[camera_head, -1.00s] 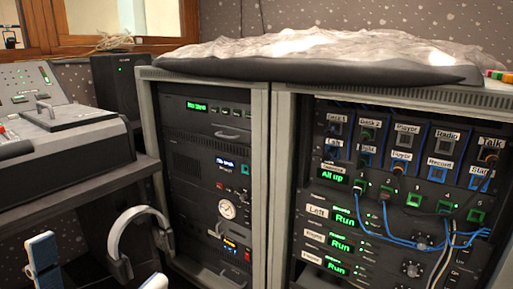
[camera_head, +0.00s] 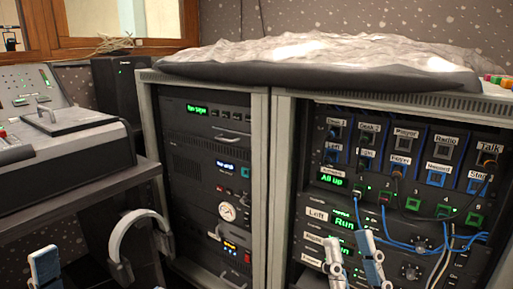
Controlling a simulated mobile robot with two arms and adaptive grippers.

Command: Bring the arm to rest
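My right gripper (camera_head: 349,238) is in the lower right of the head view, in front of the right rack (camera_head: 283,190). Its two white and blue-grey fingers point up and stand apart, with nothing seen between them. It covers part of the lower "Run" panels; whether it touches them I cannot tell. Of my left gripper (camera_head: 45,266), only one white and blue finger shows at the bottom left, beside the headphones (camera_head: 137,235); its other finger is not visible. The right rack carries labelled switches, green numbered buttons (camera_head: 412,203) and a lit "All up" display (camera_head: 332,180).
Blue cables (camera_head: 405,246) loop across the right rack's front. A left rack (camera_head: 205,150) with a gauge stands beside it. A crumpled cover on a dark pad (camera_head: 310,71) lies on top. A mixing desk (camera_head: 65,150) and a speaker (camera_head: 116,84) are at left.

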